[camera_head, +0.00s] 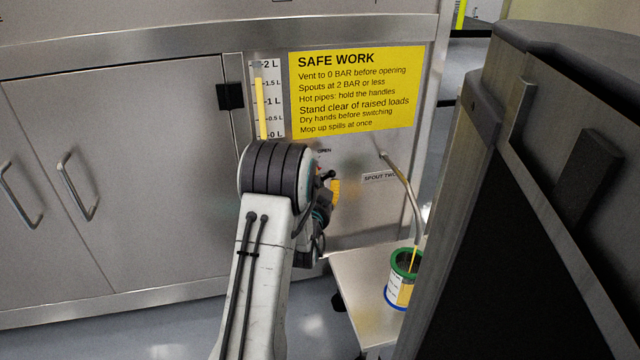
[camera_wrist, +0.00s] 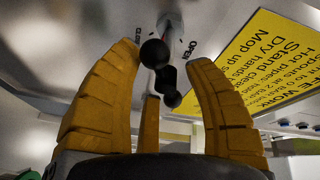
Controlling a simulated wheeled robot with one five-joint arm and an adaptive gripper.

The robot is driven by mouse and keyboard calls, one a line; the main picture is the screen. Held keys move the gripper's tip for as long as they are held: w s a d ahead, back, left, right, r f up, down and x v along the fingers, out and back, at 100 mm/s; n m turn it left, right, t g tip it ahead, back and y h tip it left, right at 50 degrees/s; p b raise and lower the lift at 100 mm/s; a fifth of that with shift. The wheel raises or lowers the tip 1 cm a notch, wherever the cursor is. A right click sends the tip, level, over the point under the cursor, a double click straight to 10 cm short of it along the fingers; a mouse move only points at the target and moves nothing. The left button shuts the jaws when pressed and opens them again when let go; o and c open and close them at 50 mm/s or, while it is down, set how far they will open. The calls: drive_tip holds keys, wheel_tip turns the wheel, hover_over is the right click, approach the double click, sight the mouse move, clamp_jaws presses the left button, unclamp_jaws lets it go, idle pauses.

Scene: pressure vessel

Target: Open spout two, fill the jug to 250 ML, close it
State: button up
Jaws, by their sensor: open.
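The jug (camera_head: 398,292), with a green rim and a blue base, stands below the curved spout pipe (camera_head: 404,187) beside the "SPOUT TWO" label (camera_head: 379,177). A thin yellow stream (camera_head: 412,261) runs from the spout end into the jug. The jug's fill level and marks are too small to read. My gripper (camera_wrist: 163,57) is open, its yellow fingers on either side of the black valve handle (camera_wrist: 168,80). "CLOSE" and "OPEN" markings show near the handle in the wrist view. My arm hides most of the valve in the head view; one yellow finger (camera_head: 335,190) shows there.
A level gauge (camera_head: 262,100) marked 0 to 2 L shows a tall yellow column. A yellow safety sign (camera_head: 356,92) is on the steel panel. The jug stands on a small pale stand (camera_head: 362,283). A large dark structure (camera_head: 540,200) fills the right side.

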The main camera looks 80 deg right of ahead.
drive_tip(key=shift+c, duration=0.2)
clamp_jaws()
idle(0.3)
drive_tip(key=shift+w+a+f+m+y, duration=0.1)
drive_tip(key=shift+m+y, duration=0.2)
drive_tip(key=shift+m, duration=0.35)
drive_tip(key=shift+w+m+y, duration=0.1)
drive_tip(key=shift+m+y, duration=0.2)
drive_tip(key=shift+m, duration=0.35)
drive_tip(key=shift+o, duration=0.2)
unclamp_jaws()
